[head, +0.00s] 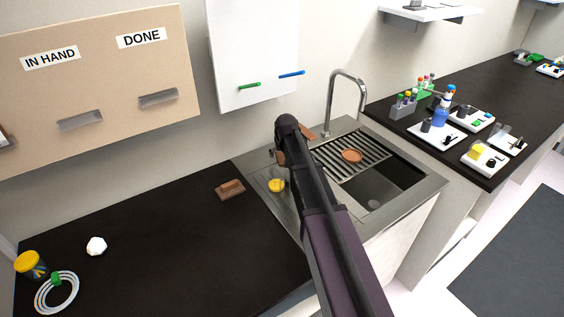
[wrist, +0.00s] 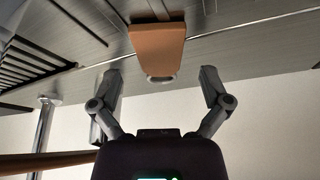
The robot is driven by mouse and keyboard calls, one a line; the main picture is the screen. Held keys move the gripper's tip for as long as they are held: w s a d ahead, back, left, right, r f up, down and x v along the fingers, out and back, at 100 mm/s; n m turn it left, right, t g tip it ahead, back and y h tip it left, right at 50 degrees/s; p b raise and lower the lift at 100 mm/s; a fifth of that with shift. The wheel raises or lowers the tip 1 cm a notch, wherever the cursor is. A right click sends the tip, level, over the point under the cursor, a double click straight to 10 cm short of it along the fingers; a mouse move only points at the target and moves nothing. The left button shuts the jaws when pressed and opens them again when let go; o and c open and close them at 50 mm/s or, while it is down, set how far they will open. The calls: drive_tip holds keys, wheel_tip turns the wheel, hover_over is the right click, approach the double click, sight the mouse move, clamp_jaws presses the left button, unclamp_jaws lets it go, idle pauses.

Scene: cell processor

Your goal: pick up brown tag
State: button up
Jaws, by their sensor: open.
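In the wrist view a brown tag (wrist: 157,48) with a flat, tapered face lies on or just above the grey metal sink deck. A grey ring-like part shows at its near end. My gripper (wrist: 160,74) is open, with one finger on each side of the tag's near end. Both fingers look apart from the tag, and nothing is held. In the head view a small brown piece (head: 281,158) shows beside my arm's end and may be this tag. My arm hides the fingers there.
The metal sink (head: 425,181) has a drain rack with a brown disc (head: 352,156) and a tall faucet (head: 333,88). A yellow-lidded jar (head: 276,185) stands near my arm. A brown block (head: 230,189) lies on the dark counter (head: 170,240), which is mostly clear.

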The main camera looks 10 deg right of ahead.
drive_tip(key=shift+w+f, duration=0.15)
drive_tip(key=shift+f, duration=0.2)
idle(0.4)
drive_tip(key=c, duration=0.9)
